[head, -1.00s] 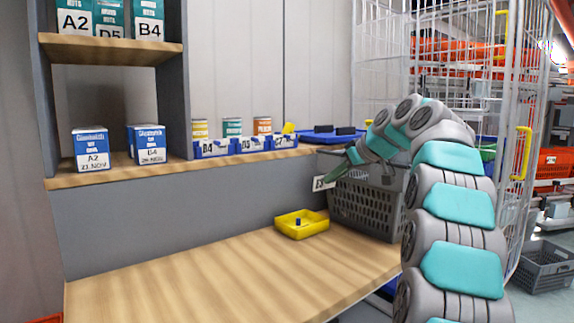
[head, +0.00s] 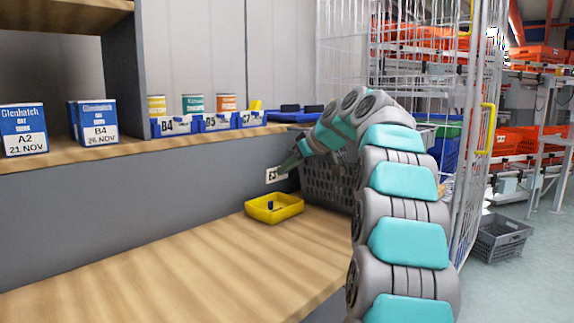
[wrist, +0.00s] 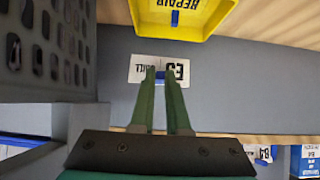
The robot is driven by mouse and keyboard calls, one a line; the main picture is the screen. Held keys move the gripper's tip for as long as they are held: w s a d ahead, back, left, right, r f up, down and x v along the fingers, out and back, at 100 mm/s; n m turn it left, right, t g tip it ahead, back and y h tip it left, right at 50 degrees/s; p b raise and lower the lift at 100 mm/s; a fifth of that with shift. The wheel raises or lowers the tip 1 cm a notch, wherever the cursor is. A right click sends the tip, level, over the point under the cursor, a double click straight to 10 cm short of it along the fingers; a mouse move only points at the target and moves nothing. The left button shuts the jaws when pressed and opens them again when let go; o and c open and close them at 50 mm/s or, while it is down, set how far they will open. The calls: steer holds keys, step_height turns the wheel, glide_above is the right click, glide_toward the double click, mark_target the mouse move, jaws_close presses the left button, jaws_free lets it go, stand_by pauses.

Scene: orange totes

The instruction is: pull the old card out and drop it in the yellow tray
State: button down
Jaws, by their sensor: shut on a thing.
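A white card (head: 273,175) marked E3 is pinched in the green fingertips of my gripper (head: 282,170). In the wrist view the card (wrist: 146,70) shows upside down, across the tips of my gripper (wrist: 163,72). The yellow tray (head: 288,211) stands on the wooden bench, with a small dark blue thing in it. In the head view the card appears just above the tray's back rim. In the wrist view the tray (wrist: 212,20) lies past the card, cut by the top edge, with upside-down lettering that seems to read REPAIR. The card and tray look apart.
A grey slatted crate (head: 325,187) stands right of the tray, close to my gripper. A grey panel (head: 150,205) rises behind the bench to a shelf with blue bins (head: 215,122) and blue-and-white boxes (head: 98,122). The bench (head: 190,270) is clear at front left.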

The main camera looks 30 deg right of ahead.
steer(key=shift+f, duration=0.4)
steer(key=c, duration=0.8)
jaws_free()
steer(key=v, duration=0.7)
steer(key=shift+s+d+r, duration=0.1)
steer(key=shift+s+r, duration=0.15)
